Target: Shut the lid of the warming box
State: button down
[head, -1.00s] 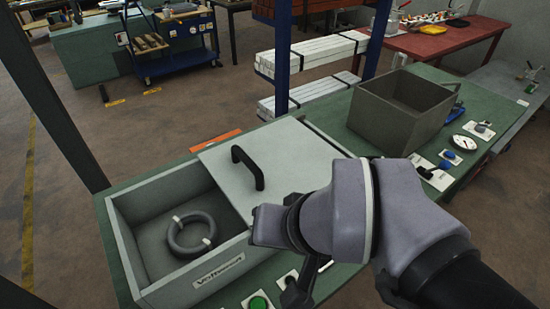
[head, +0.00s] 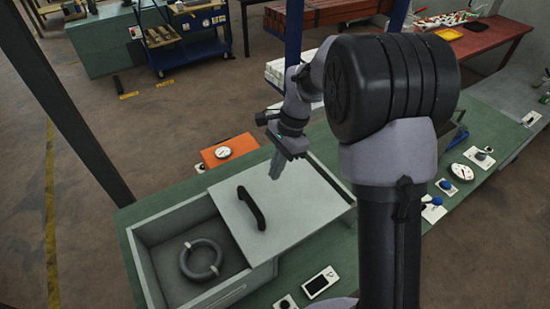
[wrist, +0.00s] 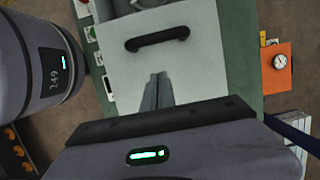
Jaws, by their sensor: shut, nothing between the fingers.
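The warming box (head: 143,262) is a grey box on the green bench. Its pale sliding lid (head: 295,205) covers the right part, and the left part is open. A dark ring (head: 187,266) with light clips lies inside the open part. The lid has a black bar handle (head: 251,208), also seen in the wrist view (wrist: 160,39). My gripper (head: 275,165) is shut and empty, above the lid near its far edge, to the right of the handle. In the wrist view its closed fingers (wrist: 157,90) point toward the handle, apart from it.
An orange plate with a round dial (head: 224,153) lies behind the box. Small panels and a dial (head: 461,172) lie on the right of the bench. A dark post (head: 75,120) stands at the left. My arm hides the bench's middle right.

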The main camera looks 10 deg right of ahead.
jog(key=x, duration=0.4)
jog(key=w+b+x, duration=0.1)
jog(key=x, duration=0.1)
jog(key=shift+d+f, duration=0.1)
jog(key=shift+f, duration=0.2)
jog(key=a, duration=0.1)
jog(key=s+a, duration=0.1)
jog(key=a, duration=0.1)
jog(key=shift+s+a, duration=0.15)
jog(key=shift+s, duration=0.25)
jog(key=shift+w+a, duration=0.1)
jog(key=shift+a, duration=0.05)
